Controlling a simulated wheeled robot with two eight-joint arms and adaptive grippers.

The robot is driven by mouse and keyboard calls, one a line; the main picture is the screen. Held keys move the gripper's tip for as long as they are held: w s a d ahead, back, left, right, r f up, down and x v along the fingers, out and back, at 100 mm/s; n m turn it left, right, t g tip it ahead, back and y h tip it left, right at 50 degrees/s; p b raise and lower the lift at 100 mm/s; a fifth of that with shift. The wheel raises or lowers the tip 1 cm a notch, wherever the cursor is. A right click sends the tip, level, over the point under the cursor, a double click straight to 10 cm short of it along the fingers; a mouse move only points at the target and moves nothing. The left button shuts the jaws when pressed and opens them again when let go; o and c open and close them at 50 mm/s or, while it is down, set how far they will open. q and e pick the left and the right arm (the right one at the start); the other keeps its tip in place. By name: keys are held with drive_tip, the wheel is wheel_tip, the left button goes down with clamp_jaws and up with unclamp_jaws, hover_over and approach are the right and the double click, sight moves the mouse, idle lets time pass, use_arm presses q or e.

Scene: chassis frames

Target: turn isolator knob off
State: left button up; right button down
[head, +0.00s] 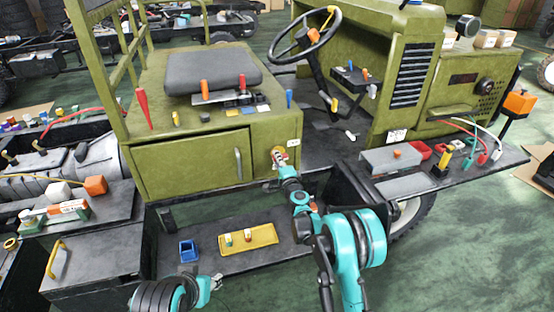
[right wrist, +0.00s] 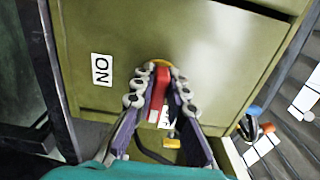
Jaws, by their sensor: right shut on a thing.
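The red isolator knob (right wrist: 161,82) sits on a yellow round base on the green side panel. In the right wrist view it lies between the fingers of my right gripper (right wrist: 160,96), which is shut on it. A white "ON" label (right wrist: 102,70) is on the panel to the left of the knob. Another white label (right wrist: 165,118) shows partly between the fingers. In the head view my right gripper (head: 281,166) reaches the knob's place at the green seat box's right end, and little of the knob shows. My left gripper (head: 214,282) is low at the bottom left, too small to read.
The green seat box (head: 195,165) has a door with a handle. Below it, a dark step holds a yellow tray (head: 248,240) and a blue bin (head: 188,251). A dark side shelf (head: 440,178) with tools and cables stands to the right of my right arm.

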drive_tip(key=shift+n, duration=0.3)
drive_tip(key=c, duration=1.5)
unclamp_jaws()
drive_tip(key=shift+c, duration=0.2)
drive_tip(key=v, duration=1.2)
